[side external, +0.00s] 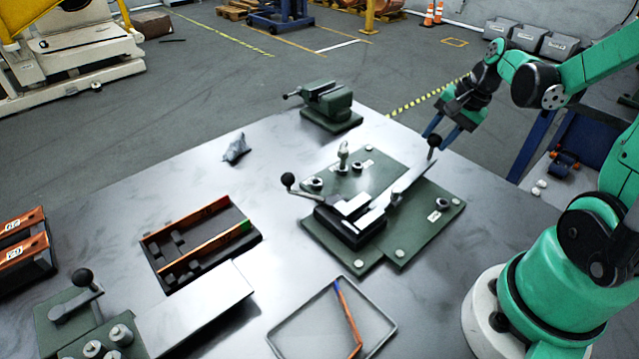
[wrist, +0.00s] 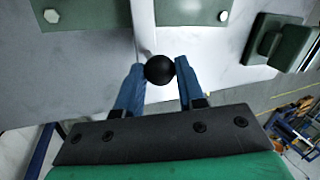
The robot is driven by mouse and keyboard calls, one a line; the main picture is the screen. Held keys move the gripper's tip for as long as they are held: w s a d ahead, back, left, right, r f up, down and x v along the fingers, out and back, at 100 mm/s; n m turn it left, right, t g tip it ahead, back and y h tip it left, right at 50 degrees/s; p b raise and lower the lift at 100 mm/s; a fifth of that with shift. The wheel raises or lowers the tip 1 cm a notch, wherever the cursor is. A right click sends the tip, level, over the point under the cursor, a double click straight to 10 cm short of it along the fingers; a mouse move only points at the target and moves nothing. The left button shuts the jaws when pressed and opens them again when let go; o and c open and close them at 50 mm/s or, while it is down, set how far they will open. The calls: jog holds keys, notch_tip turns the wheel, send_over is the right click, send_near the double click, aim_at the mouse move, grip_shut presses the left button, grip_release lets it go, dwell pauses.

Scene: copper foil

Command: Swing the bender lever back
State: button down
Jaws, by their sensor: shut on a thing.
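The bender (side external: 345,215) is a green plate fixture with a black block and steel bars, bolted on the steel table. Its bender lever (side external: 410,176) is a flat steel bar reaching to the right and back, ending in a black ball knob (side external: 434,141). My gripper (side external: 442,133) is at that knob. In the wrist view, the blue fingers of my gripper (wrist: 160,72) are on either side of the black knob (wrist: 160,68), shut on it. A second, smaller lever with a black knob (side external: 288,180) sits at the bender's left.
A green vise (side external: 328,104) stands at the table's back edge. A black rack (side external: 165,273) with copper strips lies left of the bender. A shallow tray (side external: 283,333) with a bent copper strip is in front. A grey crumpled piece (side external: 236,149) lies farther back.

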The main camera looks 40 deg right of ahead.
jog(key=shift+s+m, duration=0.6)
jog(key=shift+s, duration=0.3)
jog(key=c, duration=0.5)
grip_release()
jog(key=shift+r, duration=0.1)
jog(key=shift+v, duration=2.7)
jog(key=shift+a, duration=0.15)
jog(key=w+a+n+t, duration=0.1)
jog(key=a+n, duration=0.4)
jog(key=w+a+r+n+t, duration=0.1)
jog(key=a+n, duration=0.5)
jog(key=w+a+n+t+h, duration=0.1)
jog(key=a+n, duration=0.4)
jog(key=a, duration=0.1)
jog(key=shift+w+a+r, duration=0.1)
jog(key=shift+w+r, duration=0.15)
